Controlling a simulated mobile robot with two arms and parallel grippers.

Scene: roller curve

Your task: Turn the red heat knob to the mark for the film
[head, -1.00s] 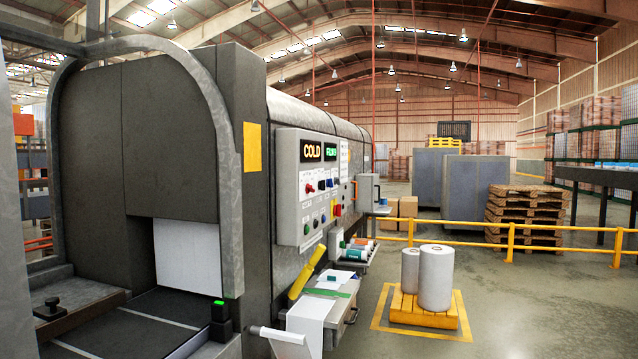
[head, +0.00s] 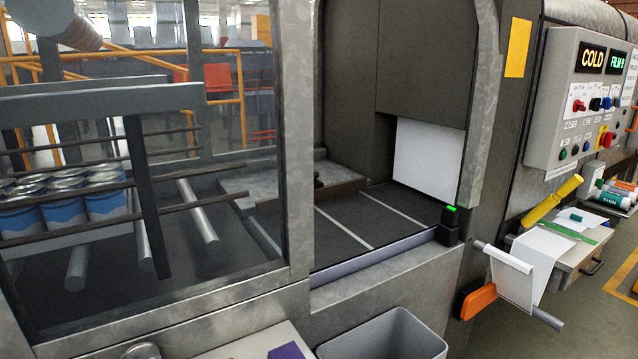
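The grey control panel (head: 569,90) is at the upper right of the head view. The marks around the red knob are too small to read. Above the knobs, one display (head: 592,58) reads COLD in orange. A green display (head: 617,62) beside it seems to read FILM and a character I cannot make out surely. Neither of my grippers is in view.
A yellow cylinder (head: 552,200) and a shelf (head: 575,258) with white paper (head: 535,262) jut out below the panel. An orange handle (head: 478,301) and grey bin (head: 385,338) are lower. Blue-and-white cans (head: 105,203) stand behind the window at left. Floor shows at far right.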

